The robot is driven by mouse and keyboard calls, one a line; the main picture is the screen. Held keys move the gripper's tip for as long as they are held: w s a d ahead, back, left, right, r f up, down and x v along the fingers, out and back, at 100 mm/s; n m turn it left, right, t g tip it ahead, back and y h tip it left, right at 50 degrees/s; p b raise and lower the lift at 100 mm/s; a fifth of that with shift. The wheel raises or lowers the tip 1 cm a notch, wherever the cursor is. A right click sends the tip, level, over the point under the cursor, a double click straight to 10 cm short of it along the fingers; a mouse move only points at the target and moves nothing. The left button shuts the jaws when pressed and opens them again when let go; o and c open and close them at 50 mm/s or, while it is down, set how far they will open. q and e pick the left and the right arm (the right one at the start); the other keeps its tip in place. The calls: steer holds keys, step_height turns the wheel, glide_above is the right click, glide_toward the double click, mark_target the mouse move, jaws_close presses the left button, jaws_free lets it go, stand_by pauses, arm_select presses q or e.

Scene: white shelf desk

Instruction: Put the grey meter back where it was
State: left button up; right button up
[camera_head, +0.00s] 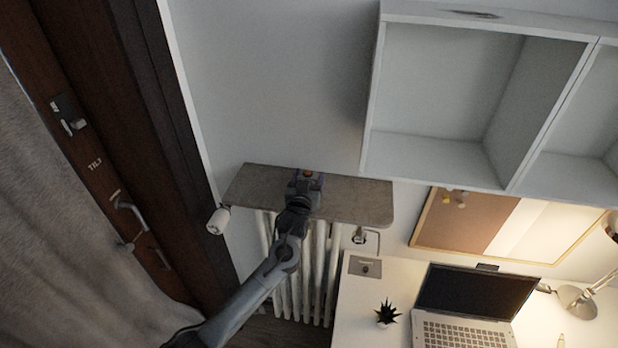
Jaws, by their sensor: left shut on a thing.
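My left gripper (305,186) is over the grey-brown ledge (355,196) above the radiator, reached from below by my left arm. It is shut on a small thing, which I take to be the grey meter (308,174). Only a bit of it shows, with an orange-brown spot, past the fingers; the rest is hidden by the gripper. I cannot tell whether it touches the ledge. My right gripper is not in view.
A white radiator (320,265) stands under the ledge. White open shelves (440,150) hang at upper right. Below right, a white desk (352,315) holds a laptop (470,305), a small plant (386,314) and a lamp (578,300). The ledge is bare on both sides of the gripper.

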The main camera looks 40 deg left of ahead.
arm_select(q)
steer(key=o, duration=1.2)
steer(key=shift+f, duration=0.1)
steer(key=b+v, duration=0.1)
steer(key=v, duration=1.1)
steer(key=s+d+f+m+g+h, duration=0.2)
steer(key=s+d+f, duration=0.2)
steer(key=s+f, duration=0.1)
steer(key=s+d+f+m+g+h, duration=0.1)
steer(key=s+d+f+g+h, duration=0.2)
steer(key=s+d+f, duration=0.2)
steer(key=s+d+f+m+g+h, duration=0.2)
steer(key=s+d+f, duration=0.3)
steer(key=s, duration=0.5)
steer(key=shift+s+d+f+m+g+h, duration=0.1)
steer(key=shift+s+f+m+g+h, duration=0.15)
steer(key=shift+g+h, duration=0.35)
steer(key=s+d+f+m+g, duration=0.1)
steer(key=s+g, duration=0.3)
steer(key=s, duration=0.7)
steer(key=shift+d+f+m, duration=0.2)
steer(key=shift+d+m, duration=0.25)
steer(key=shift+d, duration=0.3)
